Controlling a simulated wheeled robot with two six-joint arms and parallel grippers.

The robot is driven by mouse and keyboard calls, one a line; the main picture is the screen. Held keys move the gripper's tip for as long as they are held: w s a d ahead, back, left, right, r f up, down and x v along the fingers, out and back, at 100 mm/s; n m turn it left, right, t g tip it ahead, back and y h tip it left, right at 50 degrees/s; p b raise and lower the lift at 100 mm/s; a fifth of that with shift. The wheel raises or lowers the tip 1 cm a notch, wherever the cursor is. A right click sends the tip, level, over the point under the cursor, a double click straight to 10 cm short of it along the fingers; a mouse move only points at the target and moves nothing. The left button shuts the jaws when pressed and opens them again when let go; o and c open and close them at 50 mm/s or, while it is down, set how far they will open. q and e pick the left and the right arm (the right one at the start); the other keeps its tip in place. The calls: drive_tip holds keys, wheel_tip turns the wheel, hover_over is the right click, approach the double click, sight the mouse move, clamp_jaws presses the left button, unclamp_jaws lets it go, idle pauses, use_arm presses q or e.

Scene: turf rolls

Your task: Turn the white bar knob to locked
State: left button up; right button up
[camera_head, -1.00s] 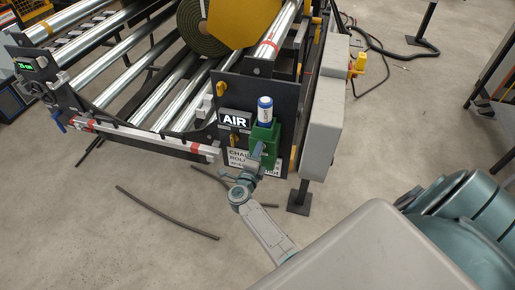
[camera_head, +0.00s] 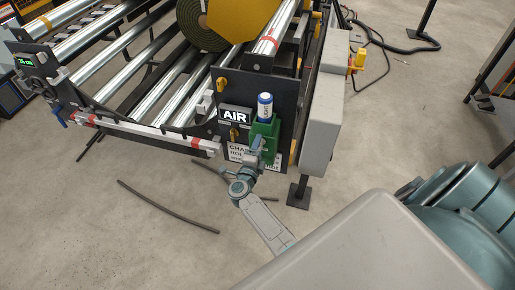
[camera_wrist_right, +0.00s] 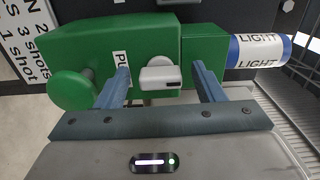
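The white bar knob (camera_wrist_right: 161,78) sits on the face of a green box (camera_wrist_right: 195,45) in the right wrist view. Its bar lies level across that picture. My right gripper (camera_wrist_right: 160,72) is open, with one blue finger to the left of the knob and one to the right. A gap shows between the bar and each finger. In the head view the right gripper (camera_head: 257,149) is in front of the green box (camera_head: 264,138), and the knob is hidden or too small to make out there. My left gripper is not in view.
A blue and white canister (camera_head: 265,107) stands on top of the green box. A dark panel (camera_head: 284,92) with an AIR sign (camera_head: 235,117) and yellow knobs lies behind. A grey cabinet (camera_head: 321,135) stands close on the right. Rollers (camera_head: 125,75) fill the left.

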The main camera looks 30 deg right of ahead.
drive_tip(key=v, duration=1)
drive_tip(key=shift+s+a+p, duration=0.25)
drive_tip(key=shift+s+p, duration=0.05)
drive_tip(key=shift+p, duration=0.15)
